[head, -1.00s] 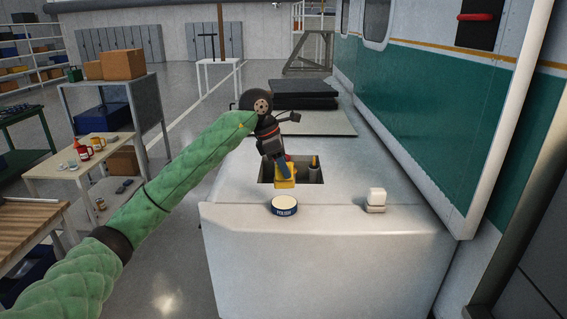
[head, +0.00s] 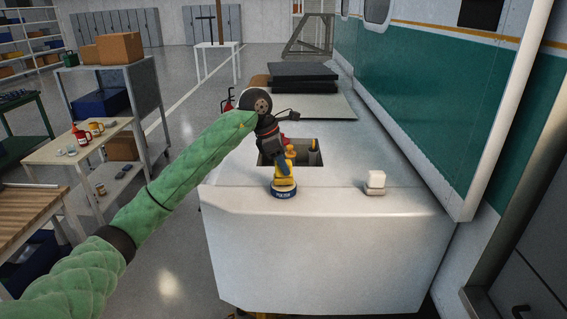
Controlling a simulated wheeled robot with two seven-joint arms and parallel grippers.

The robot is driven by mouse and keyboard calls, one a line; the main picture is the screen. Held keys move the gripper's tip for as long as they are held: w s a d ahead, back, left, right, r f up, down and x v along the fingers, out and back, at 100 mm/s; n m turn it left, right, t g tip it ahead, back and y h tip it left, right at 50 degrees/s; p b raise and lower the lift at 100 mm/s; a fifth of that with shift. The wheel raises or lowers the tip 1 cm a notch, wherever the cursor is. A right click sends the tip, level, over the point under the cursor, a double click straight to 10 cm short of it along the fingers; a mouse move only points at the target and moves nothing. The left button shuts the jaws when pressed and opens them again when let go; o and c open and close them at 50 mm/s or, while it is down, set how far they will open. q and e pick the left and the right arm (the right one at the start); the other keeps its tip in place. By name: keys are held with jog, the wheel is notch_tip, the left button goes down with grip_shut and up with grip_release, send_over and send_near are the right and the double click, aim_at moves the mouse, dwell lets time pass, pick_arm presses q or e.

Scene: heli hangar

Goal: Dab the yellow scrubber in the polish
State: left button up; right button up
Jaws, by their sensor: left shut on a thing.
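The yellow scrubber (head: 285,181) is upright over the round blue polish tin (head: 284,194) on the white top, near its front edge. The scrubber's lower end meets or hovers just over the tin's open top; contact is too small to tell. My left gripper (head: 283,167) is shut on the scrubber, coming down from above and behind. The tin's pale polish is mostly hidden by the scrubber. My right gripper is not in view.
Behind the tin is a recessed well (head: 315,157) with things in it. A white block on a small base (head: 375,182) stands to the right. Dark slabs (head: 303,74) lie further back. The green and white vehicle side (head: 430,115) bounds the right.

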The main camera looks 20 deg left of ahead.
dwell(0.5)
pick_arm(q)
jog(key=shift+f+b, duration=0.45)
jog(key=shift+f, duration=0.05)
dwell(0.4)
jog(key=shift+f+b, duration=0.1)
jog(key=shift+b, duration=0.3)
dwell(2.1)
jog(key=shift+r+p, duration=0.6)
jog(key=shift+r, duration=3)
jog(key=shift+f, duration=0.1)
